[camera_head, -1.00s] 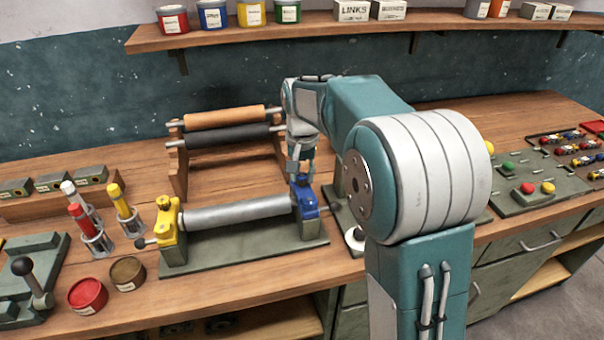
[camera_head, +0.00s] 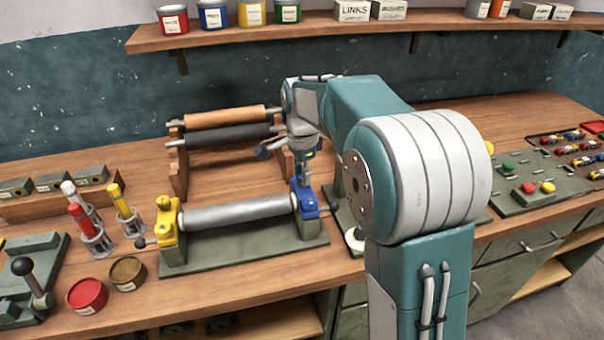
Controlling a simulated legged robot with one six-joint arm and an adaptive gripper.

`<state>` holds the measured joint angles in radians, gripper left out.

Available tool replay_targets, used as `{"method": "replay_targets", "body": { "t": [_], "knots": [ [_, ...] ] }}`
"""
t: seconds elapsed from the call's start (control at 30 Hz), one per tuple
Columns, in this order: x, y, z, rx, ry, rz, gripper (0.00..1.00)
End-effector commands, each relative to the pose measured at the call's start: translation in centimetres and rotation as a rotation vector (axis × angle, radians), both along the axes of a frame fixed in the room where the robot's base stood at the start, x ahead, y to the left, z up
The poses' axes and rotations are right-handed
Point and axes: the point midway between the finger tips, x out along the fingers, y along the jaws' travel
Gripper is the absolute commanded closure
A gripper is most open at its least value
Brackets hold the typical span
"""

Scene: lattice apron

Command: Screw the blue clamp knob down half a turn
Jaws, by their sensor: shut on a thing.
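The blue clamp (camera_head: 307,207) stands at the right end of a grey roller (camera_head: 238,214) on a green base plate (camera_head: 240,252). A yellow clamp (camera_head: 167,223) holds the roller's left end. My gripper (camera_head: 303,180) points down at the top of the blue clamp, shut on its knob. The knob is small and mostly hidden by the fingers.
Behind the roller, a wooden rack (camera_head: 178,160) carries an orange-brown roller (camera_head: 224,117) and a dark roller (camera_head: 228,134). Red and brown tins (camera_head: 87,295) and a holder with a yellow-topped tube (camera_head: 122,205) stand at left. A button panel (camera_head: 530,185) lies at right.

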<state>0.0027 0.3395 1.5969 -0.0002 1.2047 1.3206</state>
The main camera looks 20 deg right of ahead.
Motion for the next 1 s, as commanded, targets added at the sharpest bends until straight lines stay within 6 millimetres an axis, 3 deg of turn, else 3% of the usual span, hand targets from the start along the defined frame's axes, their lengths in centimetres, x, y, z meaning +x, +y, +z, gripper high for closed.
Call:
{"method": "replay_targets", "body": {
  "t": [0.4, 1.0],
  "knots": [
    [0.12, 0.07, 0.0, 0.002, -0.005, -0.212, 1.0],
    [0.11, 0.07, -0.02, 0.002, -0.004, -0.248, 1.0]
  ]
}}
